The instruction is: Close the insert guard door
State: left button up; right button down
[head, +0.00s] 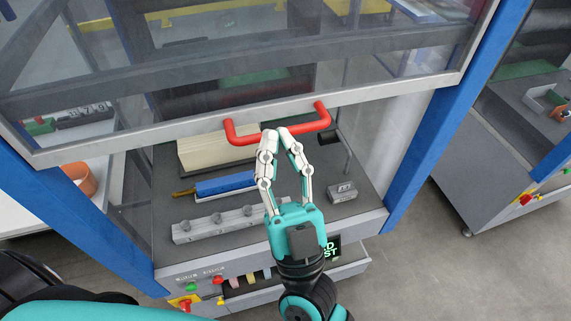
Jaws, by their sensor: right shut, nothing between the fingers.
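The insert guard door (401,93) is a clear panel with a grey frame and hangs raised, its lower edge well above the machine bed. A red U-shaped handle (319,121) is fixed to its lower bar. My right gripper (277,133) is shut and empty, with its fingertips at the handle's bar near its middle. I cannot tell whether they touch it. My left gripper is not in view; a teal part of an arm shows at the bottom left.
Below the door, the bed (340,208) holds a stack of paper (200,152), a blue block (225,184), a grey rail with knobs (218,225) and a small grey box (342,191). Blue posts (432,128) flank the opening. Another machine (500,170) stands at the right, across bare floor.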

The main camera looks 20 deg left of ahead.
jog(key=shift+w+a+f+b, duration=0.45)
jog(key=shift+w+b, duration=0.15)
jog(key=shift+b, duration=0.3)
jog(key=shift+w+a+f+b, duration=0.4)
jog(key=shift+w+b, duration=0.15)
jog(key=shift+b, duration=0.35)
notch_tip(320, 180, down, 29)
jog(key=b, duration=2)
jog(key=shift+f, duration=0.15)
jog(key=shift+d, duration=0.1)
